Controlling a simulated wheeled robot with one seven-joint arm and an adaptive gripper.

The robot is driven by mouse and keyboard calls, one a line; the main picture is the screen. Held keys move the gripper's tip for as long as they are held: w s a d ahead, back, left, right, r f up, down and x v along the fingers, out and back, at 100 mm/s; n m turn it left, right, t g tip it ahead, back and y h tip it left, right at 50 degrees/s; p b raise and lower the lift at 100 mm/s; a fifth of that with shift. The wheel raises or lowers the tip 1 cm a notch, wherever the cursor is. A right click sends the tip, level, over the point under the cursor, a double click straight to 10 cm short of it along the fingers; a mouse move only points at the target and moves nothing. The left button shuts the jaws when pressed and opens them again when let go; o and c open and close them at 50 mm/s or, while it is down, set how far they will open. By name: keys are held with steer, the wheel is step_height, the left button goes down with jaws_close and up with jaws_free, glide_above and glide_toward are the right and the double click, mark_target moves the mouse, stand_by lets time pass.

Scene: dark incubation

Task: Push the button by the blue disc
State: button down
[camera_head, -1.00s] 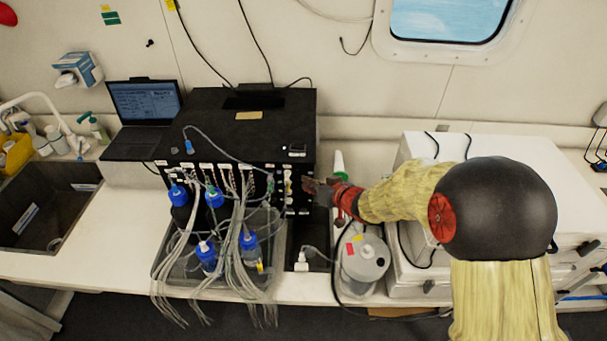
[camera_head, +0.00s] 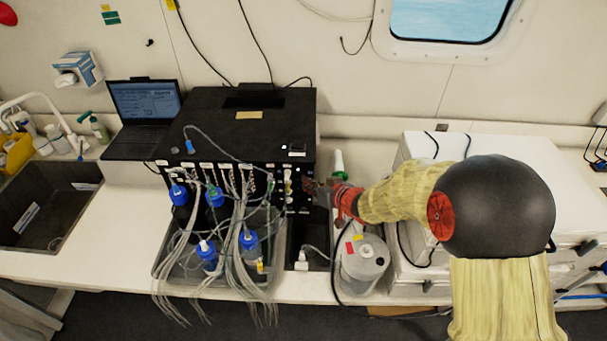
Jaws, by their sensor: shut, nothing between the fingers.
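The black instrument box (camera_head: 215,128) stands on the counter, with a front panel of ports, tubes and small fittings. A column of small pale fittings (camera_head: 288,186) runs down the panel's right end. I cannot make out a blue disc or its button at this size. My gripper (camera_head: 311,188) is shut and empty, close to the right end of this panel. It is small and dark against the box, and I cannot tell whether it touches the panel. My arm reaches in from the right.
Blue-capped bottles and many clear tubes fill a grey tray (camera_head: 161,262) before the box. A grey round container (camera_head: 362,262) stands below my wrist. A laptop (camera_head: 144,103) and sink (camera_head: 40,215) are at left. White equipment (camera_head: 410,290) is at right.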

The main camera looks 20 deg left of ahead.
steer(key=s+d, duration=0.1)
steer(key=s, duration=0.5)
steer(key=shift+d+b, duration=0.2)
steer(key=shift+b, duration=0.15)
stand_by(0.5)
